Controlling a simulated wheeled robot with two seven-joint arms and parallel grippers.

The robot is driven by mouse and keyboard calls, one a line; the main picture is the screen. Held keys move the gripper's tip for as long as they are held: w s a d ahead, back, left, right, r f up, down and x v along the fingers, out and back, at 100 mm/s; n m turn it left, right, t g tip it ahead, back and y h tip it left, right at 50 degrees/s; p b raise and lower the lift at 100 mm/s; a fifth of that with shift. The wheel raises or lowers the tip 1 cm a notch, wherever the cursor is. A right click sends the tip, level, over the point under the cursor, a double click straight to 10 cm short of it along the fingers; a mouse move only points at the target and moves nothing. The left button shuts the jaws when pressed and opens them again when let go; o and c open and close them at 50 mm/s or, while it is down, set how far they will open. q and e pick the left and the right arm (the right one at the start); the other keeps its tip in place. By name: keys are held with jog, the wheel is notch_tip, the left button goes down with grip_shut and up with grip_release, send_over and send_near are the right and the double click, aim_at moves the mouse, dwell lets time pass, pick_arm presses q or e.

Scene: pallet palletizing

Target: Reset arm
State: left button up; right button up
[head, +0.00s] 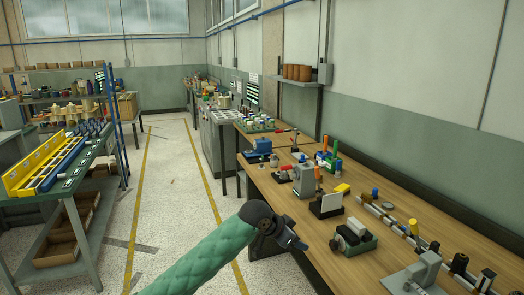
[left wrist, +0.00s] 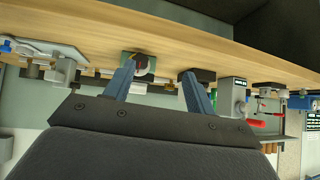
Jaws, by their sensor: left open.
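My left arm, in a green padded sleeve, reaches in from the bottom of the head view. Its dark left gripper (head: 297,243) is beside the near edge of the wooden workbench (head: 290,205). In the left wrist view the two blue-grey fingers of the left gripper (left wrist: 158,70) stand apart with nothing held between them. That view is turned over, with the bench edge (left wrist: 170,38) running across the top. My right gripper is in neither view.
A green and grey block device (head: 354,237) stands on the bench close to the gripper. A black-and-white stand (head: 327,206) and a grey machine (head: 303,180) are farther along. The aisle floor (head: 165,190) between is clear.

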pick_arm(q)
jog(key=s+a+r+n+t+y, duration=0.3)
jog(key=s+a+r, duration=0.15)
jog(key=a, duration=0.35)
jog(key=s+a+f+n+y, duration=0.3)
jog(key=s+a+f+n, duration=0.2)
jog(key=s+a+f, duration=0.65)
jog(key=s+a+f+n+g, duration=0.1)
jog(key=s+a+f+g, duration=0.1)
jog(key=s+f, duration=0.4)
jog(key=s+a+f+n+g, duration=0.1)
jog(key=s+f, duration=0.6)
jog(key=s, duration=0.8)
jog(key=s+a+f+g, duration=0.3)
jog(key=s+f, duration=0.4)
jog(key=s, duration=0.3)
jog(key=shift+s+a+f+n+y, duration=0.25)
jog(key=shift+a+n+y, duration=0.05)
jog(key=shift+a+n, duration=0.1)
